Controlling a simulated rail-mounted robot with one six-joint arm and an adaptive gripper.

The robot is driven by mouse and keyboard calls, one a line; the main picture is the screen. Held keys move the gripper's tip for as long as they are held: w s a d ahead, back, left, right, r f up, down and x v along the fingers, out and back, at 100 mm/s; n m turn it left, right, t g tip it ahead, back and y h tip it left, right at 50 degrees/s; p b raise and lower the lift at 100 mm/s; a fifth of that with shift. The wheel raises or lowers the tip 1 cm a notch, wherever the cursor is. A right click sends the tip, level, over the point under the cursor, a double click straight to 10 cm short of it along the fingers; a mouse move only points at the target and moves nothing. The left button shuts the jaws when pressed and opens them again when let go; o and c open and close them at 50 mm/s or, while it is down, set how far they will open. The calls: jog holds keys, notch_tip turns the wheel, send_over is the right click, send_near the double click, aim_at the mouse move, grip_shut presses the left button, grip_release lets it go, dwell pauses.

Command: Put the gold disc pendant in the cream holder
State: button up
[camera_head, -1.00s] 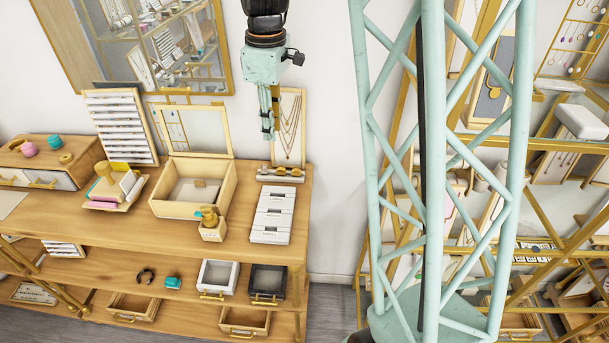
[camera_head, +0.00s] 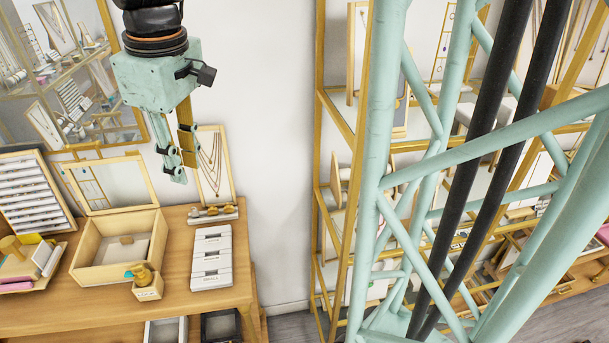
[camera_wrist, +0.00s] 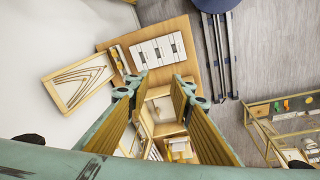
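My gripper (camera_head: 183,170) hangs fingers down above the back of the wooden counter, just left of the necklace frame in the head view. In the wrist view its two fingers (camera_wrist: 155,92) are spread apart with nothing visible between them. I cannot pick out a gold disc pendant for certain in any view. A small cream block-like holder (camera_head: 148,290) with gold pieces on top stands on the counter in front of the open box. I cannot tell whether it is the cream holder named.
An open wooden box (camera_head: 115,265) with a raised lid is on the counter (camera_head: 190,313). White cases (camera_head: 211,262) lie to its right. A necklace frame (camera_head: 215,165) stands behind, with a small bar rack (camera_head: 212,213) before it. A gold shelf (camera_head: 335,210) stands to the right.

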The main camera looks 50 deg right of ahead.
jog(key=s+a+r+m, duration=0.1)
jog(key=s+a, duration=0.1)
jog(key=s, duration=0.6)
jog(key=s+a+r+m+t, duration=0.1)
jog(key=s+a+r+m, duration=0.1)
jog(key=s, duration=0.5)
jog(key=s+a+r+m+t, duration=0.1)
jog(key=s+a+r+m, duration=0.1)
jog(key=s, duration=0.6)
jog(key=shift+s+a, duration=0.35)
jog(key=shift+a, duration=0.15)
jog(key=shift+r, duration=0.1)
jog(key=shift+a, duration=0.1)
